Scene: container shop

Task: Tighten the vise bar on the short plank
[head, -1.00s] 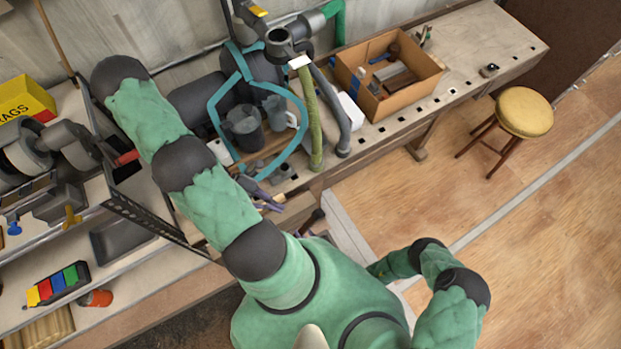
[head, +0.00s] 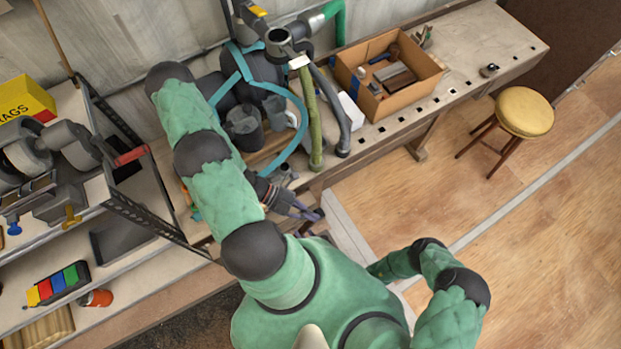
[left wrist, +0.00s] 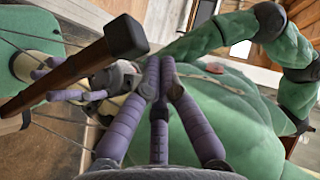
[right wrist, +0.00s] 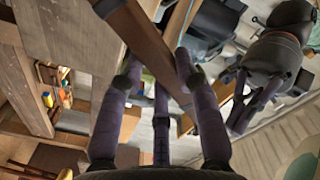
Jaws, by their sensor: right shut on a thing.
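The vise bar is a brown wooden rod with a dark end knob. It crosses the left wrist view (left wrist: 62,80) diagonally and runs between my right gripper's fingers in the right wrist view (right wrist: 150,45). My right gripper (right wrist: 158,72) is shut on the bar; the body hides it in the head view. My left gripper (head: 304,212) is beside the bench front, near the bar's dark end. Its fingertips meet with nothing between them in the left wrist view (left wrist: 158,65). It also shows in the right wrist view (right wrist: 245,100). I cannot make out the short plank.
The workbench (head: 470,45) runs along the wall with a cardboard box (head: 425,80) of tools on it. A stool (head: 524,112) stands on open floor at right. A shelf (head: 150,275) fills the left.

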